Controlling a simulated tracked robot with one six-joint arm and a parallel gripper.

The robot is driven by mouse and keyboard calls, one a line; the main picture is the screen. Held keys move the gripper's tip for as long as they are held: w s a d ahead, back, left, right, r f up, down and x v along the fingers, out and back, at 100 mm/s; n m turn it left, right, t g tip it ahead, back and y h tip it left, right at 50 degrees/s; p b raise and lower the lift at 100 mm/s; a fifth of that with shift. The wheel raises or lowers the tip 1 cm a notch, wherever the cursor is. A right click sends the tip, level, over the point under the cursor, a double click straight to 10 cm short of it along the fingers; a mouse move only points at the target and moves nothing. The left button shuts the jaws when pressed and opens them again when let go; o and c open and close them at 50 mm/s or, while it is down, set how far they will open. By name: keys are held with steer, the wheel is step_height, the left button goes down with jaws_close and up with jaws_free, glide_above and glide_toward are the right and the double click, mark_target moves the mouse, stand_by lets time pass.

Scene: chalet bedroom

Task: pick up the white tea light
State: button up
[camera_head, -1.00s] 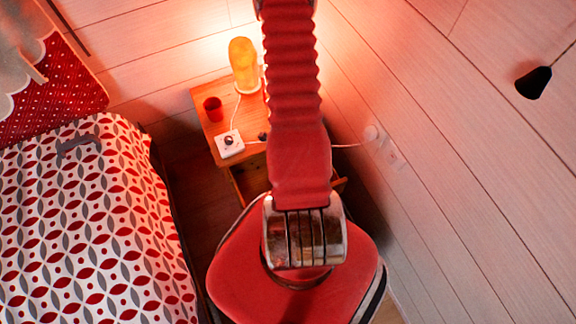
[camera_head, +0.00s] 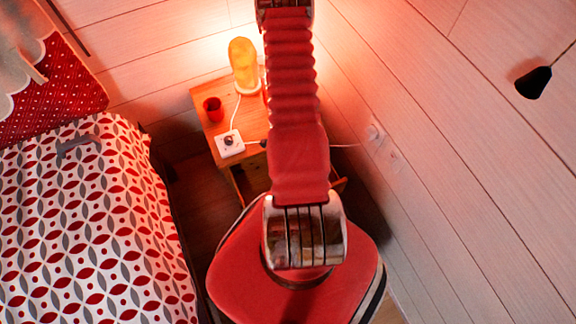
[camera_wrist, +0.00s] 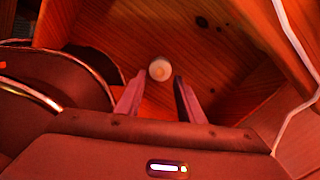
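The white tea light (camera_wrist: 160,69) shows in the wrist view as a small pale disc on a wooden surface. My gripper (camera_wrist: 158,84) is open, one finger to each side, with the tea light just beyond and between the fingertips. I see no contact, and I cannot tell the exact gap in depth. In the head view neither the tea light nor my gripper shows; my arm hides part of the nightstand (camera_head: 217,100).
On the nightstand stand a glowing yellow lamp (camera_head: 243,65), a red cup (camera_head: 213,109) and a white box with a dark dial (camera_head: 229,144). A white cord (camera_wrist: 298,50) runs along the right in the wrist view. A bed (camera_head: 85,230) lies left; a plank wall (camera_head: 440,150) rises right.

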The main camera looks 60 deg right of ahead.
steer(key=shift+f, duration=1.3)
steer(key=shift+c, duration=0.4)
jaws_close()
